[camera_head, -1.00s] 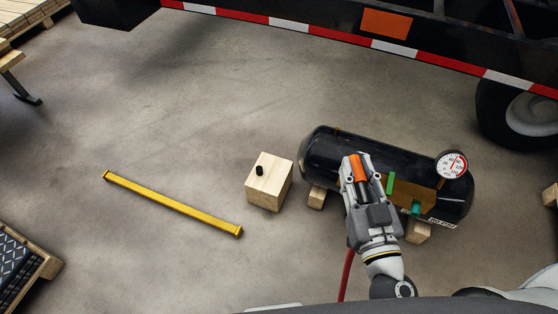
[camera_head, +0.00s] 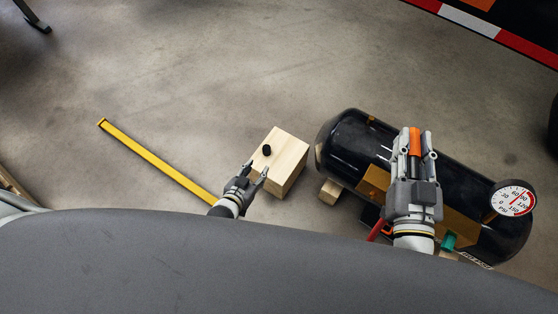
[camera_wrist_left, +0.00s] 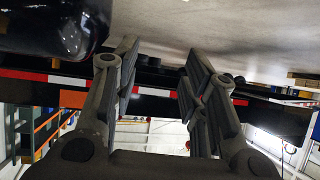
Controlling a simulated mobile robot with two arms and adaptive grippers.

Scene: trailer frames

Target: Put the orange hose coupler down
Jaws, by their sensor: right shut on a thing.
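The orange hose coupler (camera_head: 414,140) is between the fingers of my right gripper (camera_head: 414,138), which is shut on it. The gripper is over the black air tank (camera_head: 350,140); I cannot tell whether the coupler touches the tank. A red hose (camera_head: 378,229) shows beside the right wrist. My left gripper (camera_head: 255,172) is open and empty at the near left side of a wooden block (camera_head: 288,158). Its spread fingers (camera_wrist_left: 163,85) show in the left wrist view with nothing between them.
A small black piece (camera_head: 267,150) sits on the wooden block. A yellow bar (camera_head: 155,160) lies on the floor to the left. A pressure gauge (camera_head: 513,198) is at the tank's right end. A wooden support (camera_head: 330,192) is under the tank. The floor behind the block is clear.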

